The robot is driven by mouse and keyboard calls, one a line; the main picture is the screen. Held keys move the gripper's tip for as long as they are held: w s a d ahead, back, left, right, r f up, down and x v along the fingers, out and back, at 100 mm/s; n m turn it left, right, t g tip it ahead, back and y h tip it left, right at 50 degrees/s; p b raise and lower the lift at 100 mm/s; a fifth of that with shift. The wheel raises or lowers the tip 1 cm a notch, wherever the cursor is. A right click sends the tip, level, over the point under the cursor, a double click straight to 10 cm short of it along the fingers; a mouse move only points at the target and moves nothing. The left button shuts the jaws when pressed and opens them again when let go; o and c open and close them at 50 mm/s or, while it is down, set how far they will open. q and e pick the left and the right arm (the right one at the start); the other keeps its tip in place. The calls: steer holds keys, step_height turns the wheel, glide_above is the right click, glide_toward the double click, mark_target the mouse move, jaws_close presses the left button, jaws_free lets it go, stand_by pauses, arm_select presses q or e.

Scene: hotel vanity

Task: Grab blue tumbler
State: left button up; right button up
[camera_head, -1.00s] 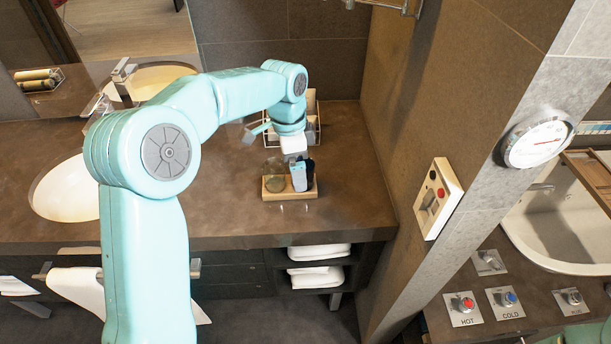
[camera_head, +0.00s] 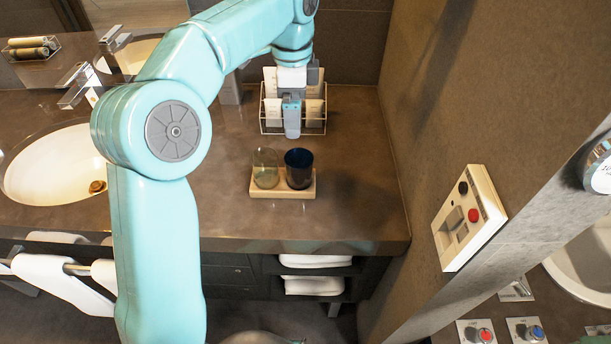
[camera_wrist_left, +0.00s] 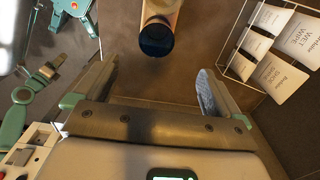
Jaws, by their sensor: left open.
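The blue tumbler (camera_head: 299,170) is dark and stands upright on a small wooden tray (camera_head: 283,194) on the vanity, to the right of a clear glass (camera_head: 265,172). In the left wrist view the tumbler (camera_wrist_left: 156,38) shows its dark round end, centred ahead of the gripper. My left gripper (camera_head: 291,122) is behind and above the tray in the head view, apart from the tumbler. Its fingers (camera_wrist_left: 152,82) are spread wide with nothing between them. My right gripper is in neither view.
A wire rack (camera_head: 318,120) with white packets stands behind the tray, close to my left gripper. A sink (camera_head: 45,180) is at the left. A brown wall (camera_head: 435,100) rises at the right. The counter to the right of the tray is clear.

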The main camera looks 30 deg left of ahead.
arm_select(q)
steer(key=b, duration=0.1)
glide_toward(299, 166)
steer(key=shift+s+d+f, duration=0.3)
steer(key=shift+s+f, duration=0.15)
steer(key=shift+s, duration=0.05)
steer(key=shift+s+d+f, duration=0.3)
steer(key=shift+s+f, duration=0.1)
steer(key=shift+s, duration=0.1)
steer(key=f, duration=0.5)
steer(key=shift+s+d, duration=0.1)
steer(key=shift+d, duration=0.1)
steer(key=shift+f, duration=0.25)
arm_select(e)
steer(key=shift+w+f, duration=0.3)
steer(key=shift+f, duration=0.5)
arm_select(q)
steer(key=shift+r, duration=0.1)
steer(key=c, duration=1.2)
steer(key=shift+o, duration=0.2)
